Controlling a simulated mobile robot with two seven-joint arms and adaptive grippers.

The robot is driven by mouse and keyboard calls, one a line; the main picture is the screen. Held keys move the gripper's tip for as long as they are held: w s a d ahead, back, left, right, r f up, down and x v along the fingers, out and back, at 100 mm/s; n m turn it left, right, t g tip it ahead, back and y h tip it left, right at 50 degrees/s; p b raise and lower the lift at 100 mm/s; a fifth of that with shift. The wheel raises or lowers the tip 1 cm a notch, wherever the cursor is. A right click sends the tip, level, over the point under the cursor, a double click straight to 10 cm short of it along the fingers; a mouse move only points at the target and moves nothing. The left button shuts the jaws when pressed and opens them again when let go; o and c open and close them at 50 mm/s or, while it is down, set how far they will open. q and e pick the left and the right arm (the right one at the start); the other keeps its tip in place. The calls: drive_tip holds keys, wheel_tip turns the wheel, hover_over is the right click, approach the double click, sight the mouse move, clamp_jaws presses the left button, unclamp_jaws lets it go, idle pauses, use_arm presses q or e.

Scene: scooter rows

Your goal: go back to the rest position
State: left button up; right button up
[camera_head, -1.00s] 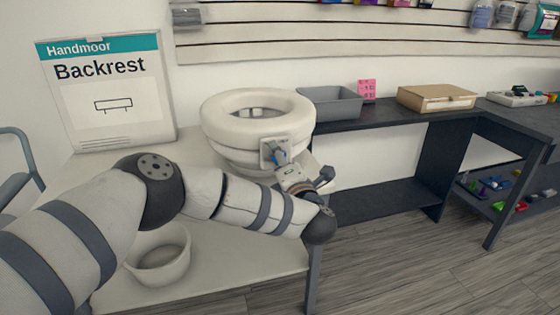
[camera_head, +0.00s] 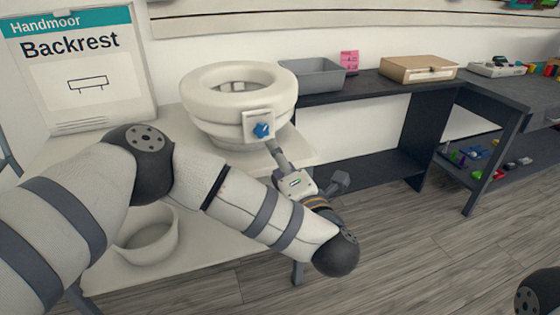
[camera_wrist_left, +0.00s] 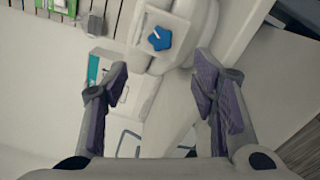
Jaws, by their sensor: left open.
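My left arm comes in from the left in the head view. My left gripper (camera_head: 277,155) is in front of and below a blue star-shaped knob (camera_head: 262,130) on a square white plate (camera_head: 248,122) on the side of a white ring-shaped machine (camera_head: 240,95). In the left wrist view, my left gripper (camera_wrist_left: 160,88) has its two purple-padded fingers spread wide with nothing between them. The blue knob (camera_wrist_left: 160,37) is beyond the fingertips, apart from them. A dark rounded part at the lower right of the head view seems to be mine; my right gripper is not seen.
The machine stands on a white table (camera_head: 200,270) with a white bowl (camera_head: 148,240) below. A "Backrest" sign (camera_head: 80,75) stands behind. To the right, a dark bench (camera_head: 375,90) holds a grey bin (camera_head: 312,76), pink card (camera_head: 349,62) and cardboard box (camera_head: 418,70). Floor is clear at the right.

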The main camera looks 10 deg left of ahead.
use_arm(q)
drive_tip(key=s+d+f+m+h+p, duration=0.2)
drive_tip(key=s+d+f+m+h, duration=0.35)
drive_tip(key=f+m+h, duration=0.35)
drive_tip(key=s+f+m+g+h+p, duration=0.25)
drive_tip(key=s+f+m+g, duration=0.25)
drive_tip(key=s+f+m, duration=0.6)
drive_tip(key=s+a+m+g, duration=0.2)
drive_tip(key=s+a+g, duration=0.2)
drive_tip(key=s, duration=0.7)
drive_tip(key=s+a+m+g+y+p, duration=0.1)
drive_tip(key=s+a+m+g, duration=0.2)
drive_tip(key=s, duration=0.9)
drive_tip(key=s+a+m+g+p, duration=0.1)
drive_tip(key=s+a+m+g, duration=0.2)
drive_tip(key=s+a+g, duration=0.2)
drive_tip(key=s+a, duration=0.3)
drive_tip(key=s, duration=0.3)
drive_tip(key=shift+s+f+g, duration=0.2)
drive_tip(key=shift+s+g, duration=0.1)
drive_tip(key=shift+s, duration=0.1)
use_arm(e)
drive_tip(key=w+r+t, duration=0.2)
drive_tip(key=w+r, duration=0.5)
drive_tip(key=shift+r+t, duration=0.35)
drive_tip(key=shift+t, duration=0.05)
